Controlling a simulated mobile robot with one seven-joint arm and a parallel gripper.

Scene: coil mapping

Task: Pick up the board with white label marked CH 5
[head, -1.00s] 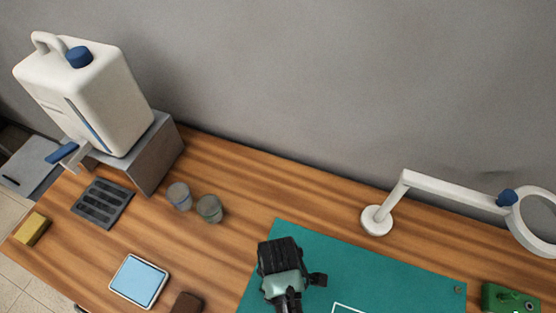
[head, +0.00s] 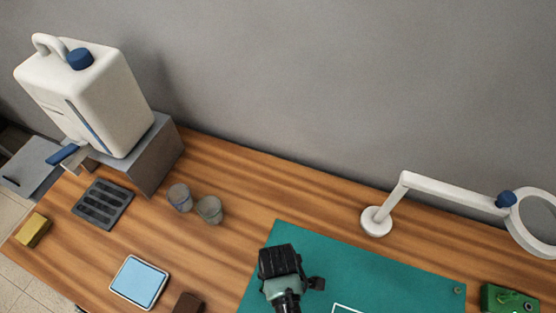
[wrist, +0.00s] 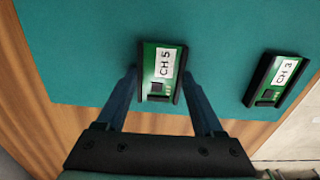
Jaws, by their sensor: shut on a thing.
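The green board with the white label CH 5 (wrist: 162,70) shows in the middle of the wrist view, between my two fingers. My gripper (wrist: 160,80) is shut on it, with one finger at each dark side edge. Whether the board touches the mat or is raised cannot be told. In the head view my gripper (head: 280,262) is over the left part of the green mat (head: 380,265), and it hides the CH 5 board there.
A second board, labelled CH 3 (wrist: 278,78), lies to the right near the mat's edge. In the head view a magnifier lamp (head: 376,221), two small cups (head: 209,209), a blue-topped tray (head: 139,281) and a white jug (head: 95,95) stand around the mat.

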